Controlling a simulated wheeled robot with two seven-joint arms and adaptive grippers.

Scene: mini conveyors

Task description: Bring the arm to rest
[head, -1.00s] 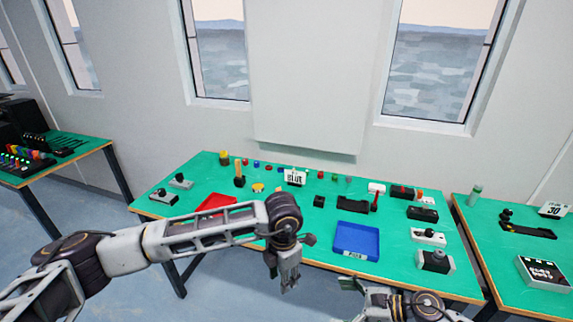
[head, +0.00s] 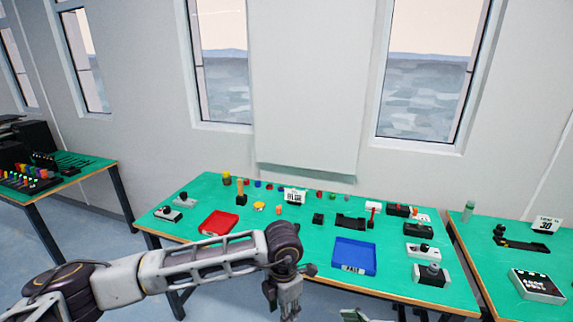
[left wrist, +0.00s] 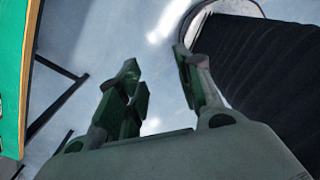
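My left arm reaches in from the left in the head view, in front of the green-topped table (head: 300,229). My left gripper (head: 284,304) hangs down before the table's front edge, clear of the tabletop. In the left wrist view the left gripper (left wrist: 163,88) has its green-padded fingers apart, with only floor between them. Of my right gripper (head: 356,315), only a green fingertip part shows at the bottom edge; its opening is hidden.
A red tray (head: 218,223) and a blue tray (head: 354,257) lie on the table. Small coloured parts, a sign (head: 295,196) and black-and-white devices (head: 431,274) stand around them. Other tables stand left (head: 88,172) and right (head: 490,238). Floor is open in front.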

